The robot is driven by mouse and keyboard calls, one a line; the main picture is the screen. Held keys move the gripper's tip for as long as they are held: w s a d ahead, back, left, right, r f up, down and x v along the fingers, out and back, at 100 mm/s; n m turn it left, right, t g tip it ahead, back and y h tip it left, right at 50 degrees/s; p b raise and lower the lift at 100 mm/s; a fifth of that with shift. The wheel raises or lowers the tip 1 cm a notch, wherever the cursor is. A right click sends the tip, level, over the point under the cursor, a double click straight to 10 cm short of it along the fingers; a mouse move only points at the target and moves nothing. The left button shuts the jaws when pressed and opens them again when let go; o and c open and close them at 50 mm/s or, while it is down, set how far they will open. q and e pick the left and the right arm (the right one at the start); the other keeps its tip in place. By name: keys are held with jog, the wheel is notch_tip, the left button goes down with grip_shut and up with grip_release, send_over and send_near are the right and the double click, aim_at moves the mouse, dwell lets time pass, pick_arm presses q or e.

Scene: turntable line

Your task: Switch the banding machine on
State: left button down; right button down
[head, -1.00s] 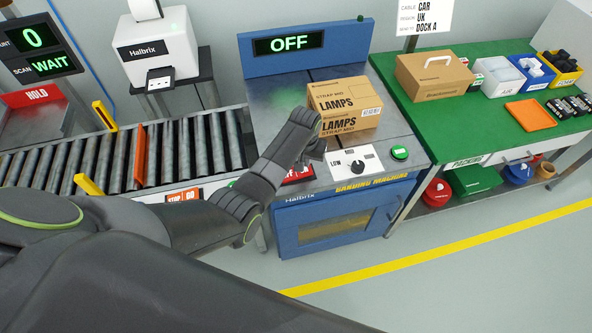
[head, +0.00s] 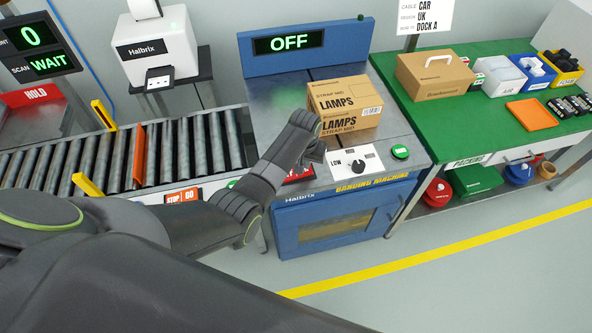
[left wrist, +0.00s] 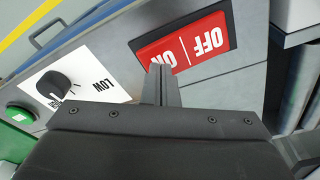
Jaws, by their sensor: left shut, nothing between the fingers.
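The banding machine (head: 285,222) is a blue cabinet with a steel top, and its display (head: 289,42) reads OFF. A red rocker switch (left wrist: 186,46) marked OFF and ON shows in the left wrist view; in the head view it is mostly hidden by my arm. My left gripper (head: 314,152) is shut and empty above the front of the machine's top. In the left wrist view, its fingertips (left wrist: 160,72) overlap the edge of the switch at the ON side. I cannot tell whether they touch. My right gripper is not in view.
A LAMPS carton (head: 345,103) stands on the machine behind my gripper. A black dial (head: 358,165) on a white plate and a green button (head: 400,152) sit right of the switch. A roller conveyor (head: 190,145) lies left, a green packing table (head: 470,120) right.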

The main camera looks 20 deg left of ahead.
pick_arm(q)
jog(key=shift+f+b, duration=0.3)
jog(key=shift+f, duration=0.25)
jog(key=shift+r, duration=0.1)
notch_tip(320, 180, up, 7)
jog(key=p, duration=0.8)
dwell(0.4)
